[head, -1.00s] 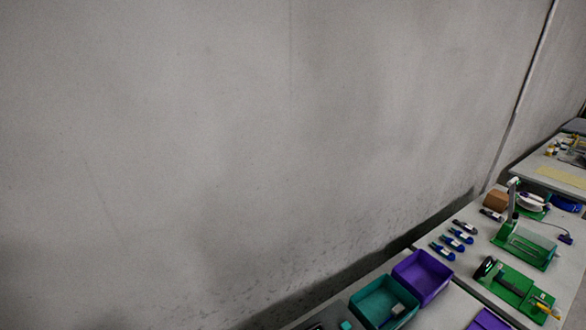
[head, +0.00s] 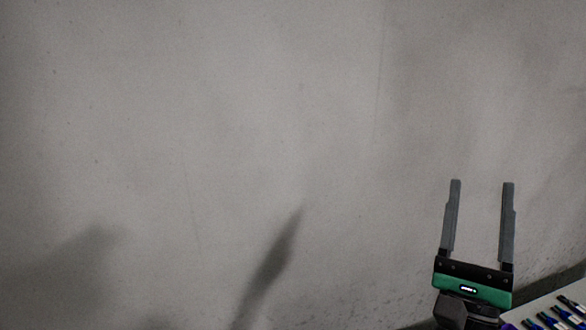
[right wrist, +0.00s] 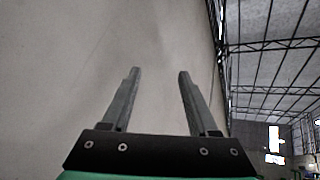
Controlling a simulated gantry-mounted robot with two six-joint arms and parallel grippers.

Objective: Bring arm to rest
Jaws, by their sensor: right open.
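My right gripper (head: 481,182) is raised at the lower right of the head view, with its two grey fingers pointing up and spread apart. It is open and empty. In the right wrist view the same gripper (right wrist: 158,70) shows its fingers apart with only wall behind them. My left gripper is not in view. No blue cable can be made out in the current frames.
A grey wall (head: 200,130) fills most of the head view, with dark shadows low on it. A table corner (head: 572,297) with several blue items (head: 545,320) shows at the bottom right. The right wrist view shows roof trusses (right wrist: 270,45).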

